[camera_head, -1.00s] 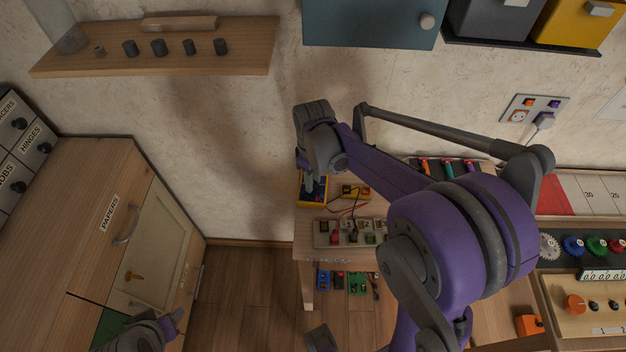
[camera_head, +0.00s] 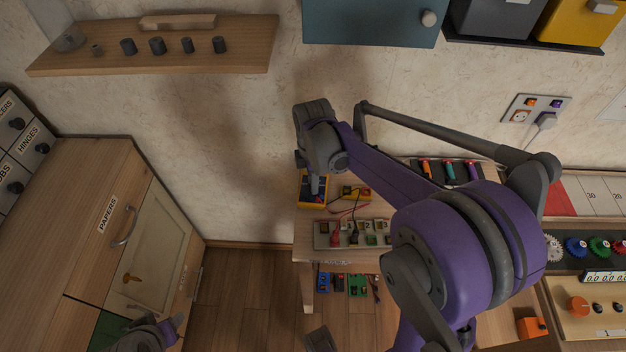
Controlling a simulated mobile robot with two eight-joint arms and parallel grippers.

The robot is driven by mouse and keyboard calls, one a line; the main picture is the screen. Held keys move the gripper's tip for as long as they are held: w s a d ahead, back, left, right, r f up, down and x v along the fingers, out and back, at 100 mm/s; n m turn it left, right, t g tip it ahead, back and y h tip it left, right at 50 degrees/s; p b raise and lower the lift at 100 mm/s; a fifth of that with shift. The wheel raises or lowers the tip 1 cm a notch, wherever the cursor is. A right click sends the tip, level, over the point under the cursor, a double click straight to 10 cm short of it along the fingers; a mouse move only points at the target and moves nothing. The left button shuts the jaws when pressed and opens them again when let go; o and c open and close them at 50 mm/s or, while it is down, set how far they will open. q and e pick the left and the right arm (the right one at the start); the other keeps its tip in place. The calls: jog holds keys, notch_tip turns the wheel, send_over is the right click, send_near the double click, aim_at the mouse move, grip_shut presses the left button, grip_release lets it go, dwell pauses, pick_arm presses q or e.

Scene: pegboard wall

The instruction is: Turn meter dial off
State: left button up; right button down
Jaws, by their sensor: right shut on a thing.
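The yellow meter (camera_head: 304,198) lies at the left end of the small wooden table, below the wall. My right gripper (camera_head: 314,188) reaches down onto the meter's face from above, with its wrist over the table's back edge. It is shut on the meter's dial. The dial itself is hidden behind the fingers, so its setting cannot be read. My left gripper (camera_head: 150,338) shows only in part at the bottom left, in front of the cabinet, far from the meter; its jaws cannot be made out.
A wooden shelf (camera_head: 60,62) and a teal cabinet (camera_head: 370,22) hang above. A wooden cabinet (camera_head: 70,200) stands at left, with open floor between it and the table.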

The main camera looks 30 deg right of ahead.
jog(key=shift+n, duration=0.5)
